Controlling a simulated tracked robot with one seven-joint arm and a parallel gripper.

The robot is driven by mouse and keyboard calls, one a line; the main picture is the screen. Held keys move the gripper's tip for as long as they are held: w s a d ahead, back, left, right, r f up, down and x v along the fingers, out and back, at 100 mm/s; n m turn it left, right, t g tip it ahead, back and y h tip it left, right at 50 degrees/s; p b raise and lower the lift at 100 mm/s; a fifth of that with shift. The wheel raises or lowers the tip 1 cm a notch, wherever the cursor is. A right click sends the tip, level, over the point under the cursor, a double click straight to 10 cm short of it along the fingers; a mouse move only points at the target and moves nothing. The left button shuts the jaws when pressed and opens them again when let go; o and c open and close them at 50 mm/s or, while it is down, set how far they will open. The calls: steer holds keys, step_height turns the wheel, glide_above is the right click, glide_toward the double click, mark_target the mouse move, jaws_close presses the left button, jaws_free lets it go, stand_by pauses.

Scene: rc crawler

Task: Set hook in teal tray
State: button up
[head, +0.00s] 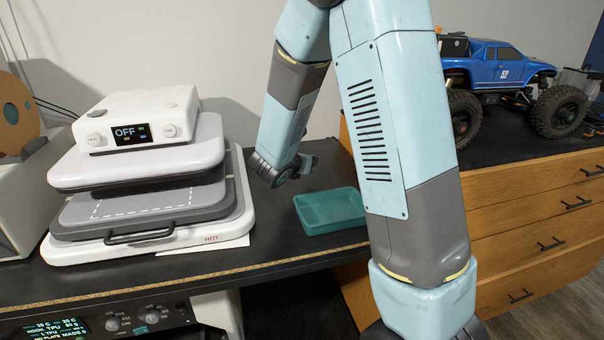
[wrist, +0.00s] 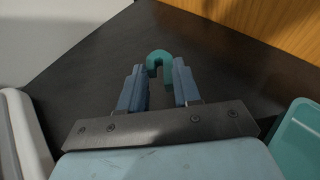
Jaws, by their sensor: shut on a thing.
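The teal hook (wrist: 160,62) shows in the wrist view between the tips of my gripper (wrist: 160,85), its curved end pointing away from me. My gripper is shut on it, above the dark counter. In the head view my gripper (head: 308,163) is behind the tray and a little to its left, and the hook cannot be made out there. The teal tray (head: 330,229) lies on the counter, and its visible inside looks empty; my arm stands close by its right side. The tray (wrist: 289,140) also shows at the right edge of the wrist view.
A heat press (head: 150,190) reading OFF, with a HOT label, stands left of the tray. A blue RC crawler (head: 495,72) sits on the wooden drawer cabinet (head: 535,205) at right. Bare dark counter (head: 270,220) lies between press and tray.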

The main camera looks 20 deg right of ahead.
mark_target(305, 179)
steer(key=shift+w+f, duration=0.9)
steer(key=shift+f, duration=1.75)
steer(key=shift+f, duration=0.2)
